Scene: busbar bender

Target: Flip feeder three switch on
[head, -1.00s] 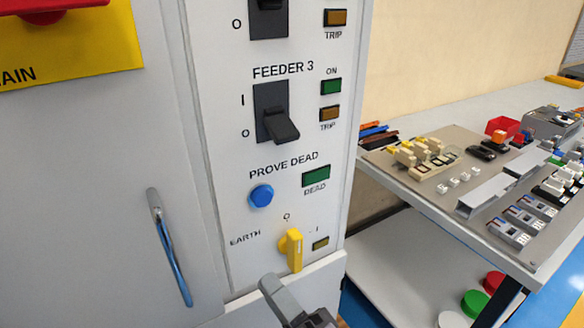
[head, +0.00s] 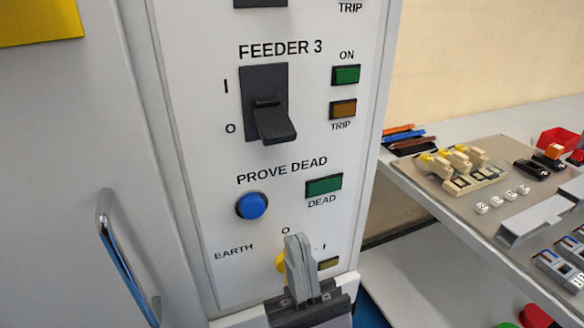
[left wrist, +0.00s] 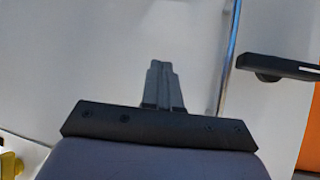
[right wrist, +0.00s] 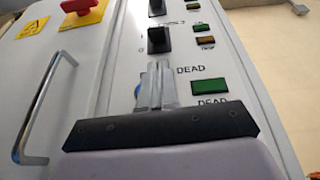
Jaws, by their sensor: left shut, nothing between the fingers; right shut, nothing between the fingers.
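The feeder three switch (head: 267,103) is a black toggle in a dark housing on the white panel, under the FEEDER 3 label. Its lever points down and outward toward the O mark. It also shows in the right wrist view (right wrist: 158,40). My right gripper (head: 297,240) is shut and empty, in front of the panel below the switch. It hides part of the yellow earth knob (head: 281,262). In the right wrist view its fingers (right wrist: 157,68) overlap the blue button. My left gripper (left wrist: 160,66) is shut and empty; only the left wrist view shows it.
Beside the switch are a green ON lamp (head: 346,75) and an amber TRIP lamp (head: 343,108). A blue button (head: 252,205) and a DEAD lamp (head: 324,186) sit below. A door handle (head: 124,262) stands out at left. A parts table (head: 425,190) is at right.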

